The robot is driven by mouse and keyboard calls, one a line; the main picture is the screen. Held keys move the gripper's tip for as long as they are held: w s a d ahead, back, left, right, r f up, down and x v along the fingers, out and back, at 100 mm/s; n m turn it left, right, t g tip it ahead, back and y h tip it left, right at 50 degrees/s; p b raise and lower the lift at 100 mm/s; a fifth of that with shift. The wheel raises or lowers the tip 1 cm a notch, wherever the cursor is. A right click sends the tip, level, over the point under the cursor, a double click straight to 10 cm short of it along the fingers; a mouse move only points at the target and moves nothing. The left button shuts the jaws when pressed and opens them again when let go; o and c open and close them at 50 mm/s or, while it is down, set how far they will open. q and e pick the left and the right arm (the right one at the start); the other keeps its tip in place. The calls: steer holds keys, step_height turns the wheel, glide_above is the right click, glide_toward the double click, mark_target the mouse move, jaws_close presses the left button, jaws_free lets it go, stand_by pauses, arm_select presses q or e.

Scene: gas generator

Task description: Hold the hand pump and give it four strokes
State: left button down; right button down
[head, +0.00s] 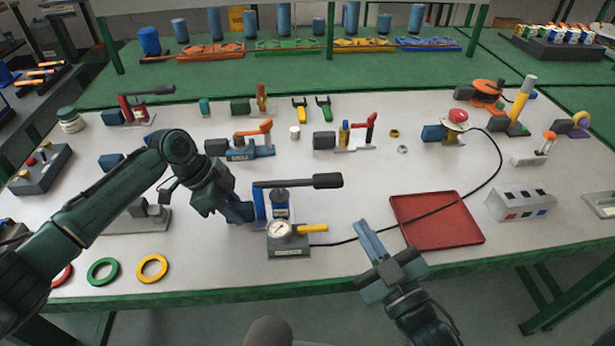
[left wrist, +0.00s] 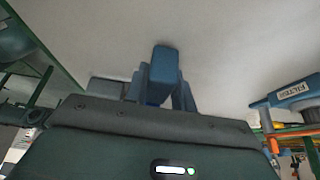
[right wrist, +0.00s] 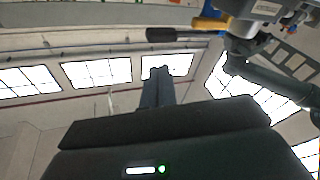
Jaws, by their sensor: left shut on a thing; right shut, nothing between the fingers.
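The hand pump has a grey base (head: 289,250), a round white gauge, a blue body, a yellow handle (head: 313,229) and a black lever (head: 325,181) lying about level to the right. My left gripper (head: 246,211) is at the pump's left side, shut on its blue part; a blue block (left wrist: 165,70) shows between the fingers in the left wrist view. My right gripper (head: 368,236) is shut and empty, right of the pump near the front edge, apart from the lever. The lever (right wrist: 175,34) and yellow handle (right wrist: 212,24) show in the right wrist view.
Green and yellow rings (head: 152,268) lie at the front left. A grey socket box (head: 520,205) stands right. Several small devices fill the table's back.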

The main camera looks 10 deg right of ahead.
steer(key=w+a+r+n+y, duration=0.2)
steer(key=a+r+n+y, duration=0.6)
steer(key=a+r+y, duration=0.15)
steer(key=s+a+r+n+g+y, duration=0.2)
steer(key=a+r+n+g+y, duration=0.15)
steer(key=a+n+g, duration=0.4)
steer(key=s+a+r+n+g+y, duration=0.2)
steer(key=a+n+g+y, duration=0.25)
steer(key=n+g, duration=0.6)
steer(key=n+g+h, duration=0.1)
steer(key=n+h, duration=1.3)
steer(key=h, duration=1)
glide_above(330, 177)
step_height(330, 177, down, 3)
steer(key=shift+a+f, duration=0.15)
steer(key=shift+f, duration=0.05)
steer(key=shift+d, duration=0.2)
steer(key=shift+f, duration=3.25)
